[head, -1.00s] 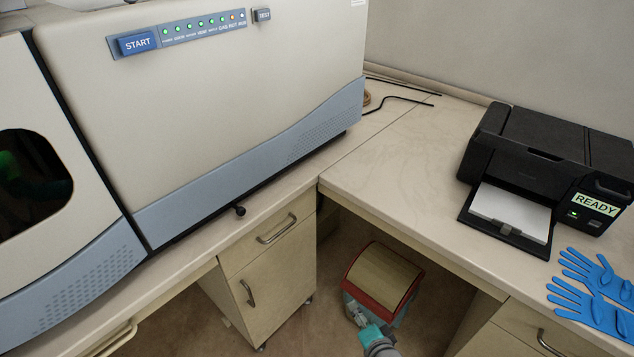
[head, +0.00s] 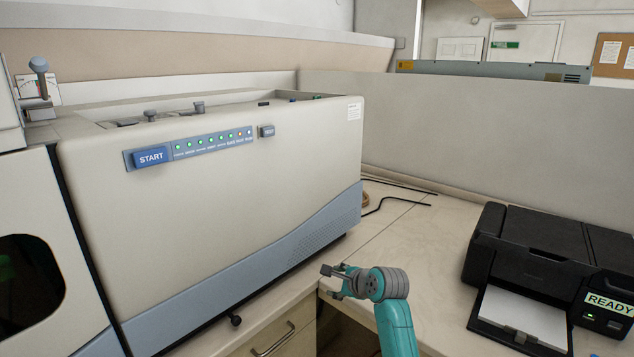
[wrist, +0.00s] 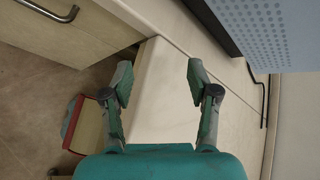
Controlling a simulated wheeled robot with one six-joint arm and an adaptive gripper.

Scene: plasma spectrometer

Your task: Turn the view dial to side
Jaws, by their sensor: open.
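The spectrometer (head: 220,210) is a large beige and blue-grey box on the bench in the head view. Two grey knobs stand on its top, a left knob (head: 150,115) and a right knob (head: 198,106). I cannot tell which of these, if any, is the view dial; no "side" marking is readable. My gripper (head: 332,271) is in front of the spectrometer's lower right corner, apart from it. In the wrist view my gripper (wrist: 160,84) is open and empty, above the bench.
A blue START button (head: 151,157) and a row of lights are on the front panel. A grey lever (head: 38,66) stands at the far left. A black printer (head: 545,250) is at the right. A black cable (head: 400,199) lies behind on the bench. A drawer (head: 272,340) is below.

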